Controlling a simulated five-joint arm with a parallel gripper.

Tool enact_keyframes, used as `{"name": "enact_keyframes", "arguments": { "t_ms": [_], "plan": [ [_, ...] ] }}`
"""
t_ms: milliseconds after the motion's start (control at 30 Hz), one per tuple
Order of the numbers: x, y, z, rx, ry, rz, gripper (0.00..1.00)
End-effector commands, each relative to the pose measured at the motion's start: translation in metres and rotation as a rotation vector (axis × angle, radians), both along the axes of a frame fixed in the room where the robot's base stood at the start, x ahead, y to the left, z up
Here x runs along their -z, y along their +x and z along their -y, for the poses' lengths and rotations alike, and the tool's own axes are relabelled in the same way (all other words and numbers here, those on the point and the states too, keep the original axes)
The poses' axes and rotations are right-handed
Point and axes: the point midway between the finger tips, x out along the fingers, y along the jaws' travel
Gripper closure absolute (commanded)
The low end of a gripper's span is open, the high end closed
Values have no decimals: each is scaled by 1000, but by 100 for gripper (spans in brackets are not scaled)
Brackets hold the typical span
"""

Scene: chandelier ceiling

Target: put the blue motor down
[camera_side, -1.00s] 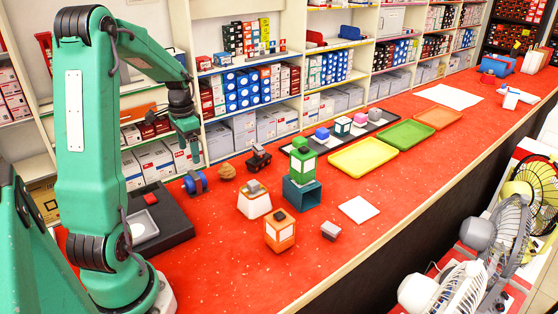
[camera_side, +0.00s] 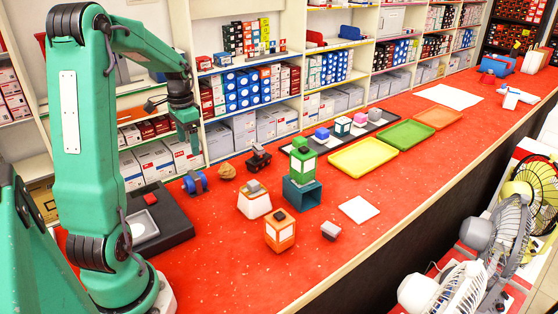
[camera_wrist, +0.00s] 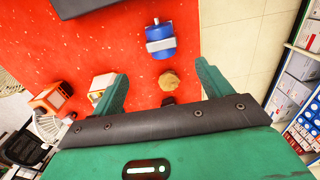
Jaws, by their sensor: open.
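The blue motor (camera_side: 195,182), a blue cylinder with a grey band, lies on the red counter near the dark pad. In the wrist view the blue motor (camera_wrist: 160,42) shows beyond the fingertips with its shaft pointing away. My gripper (camera_side: 190,145) hangs above the motor, clear of it. In the wrist view my gripper's two fingers (camera_wrist: 160,73) are spread wide, with nothing held between them.
A brown lump (camera_side: 227,171) and a small dark vehicle (camera_side: 258,157) sit right of the motor. A dark pad (camera_side: 172,222) lies at the left. White (camera_side: 254,204), orange (camera_side: 280,232) and green (camera_side: 302,160) blocks stand nearby. Stocked shelves (camera_side: 250,90) line the back.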

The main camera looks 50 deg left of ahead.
Motion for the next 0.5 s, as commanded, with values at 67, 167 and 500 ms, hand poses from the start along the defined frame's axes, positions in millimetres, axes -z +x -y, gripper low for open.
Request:
{"name": "enact_keyframes", "arguments": {
  "t_ms": [67,167,500],
  "plan": [
    [-5,3,7,4,8,8,22],
    [-14,7,22,5,22,24,22],
    [-60,17,113,10,81,133,22]
  ]
}}
